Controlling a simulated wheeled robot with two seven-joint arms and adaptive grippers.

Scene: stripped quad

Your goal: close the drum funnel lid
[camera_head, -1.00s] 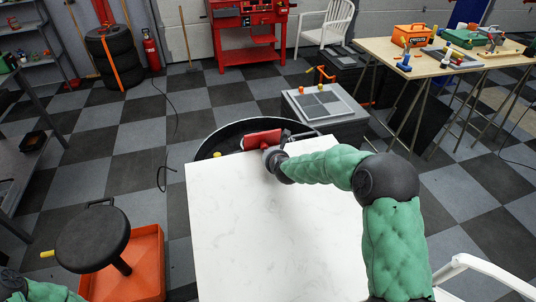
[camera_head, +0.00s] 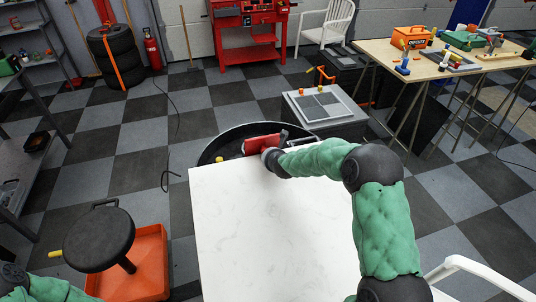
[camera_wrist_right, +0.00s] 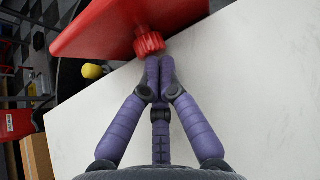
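The drum funnel is a wide black round pan (camera_head: 207,152) just beyond the far edge of the white tabletop, partly hidden by it. Its lid seems to be the red flat piece (camera_head: 262,143) standing tilted at the pan. In the right wrist view the red lid (camera_wrist_right: 100,25) spans the top, with a ribbed red knob (camera_wrist_right: 150,43). My right gripper (camera_wrist_right: 160,66) has its purple fingertips together, right at the knob, with no clear gap between them. I cannot tell whether they touch it. My left gripper is out of view; only part of that arm shows at bottom left.
The white tabletop (camera_head: 265,235) is bare below my right arm. A yellow piece (camera_head: 219,159) sits at the pan. A grey box (camera_head: 323,105) stands behind it. A black stool (camera_head: 98,240) and orange tray (camera_head: 150,260) are at left, a white chair (camera_head: 475,270) at right.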

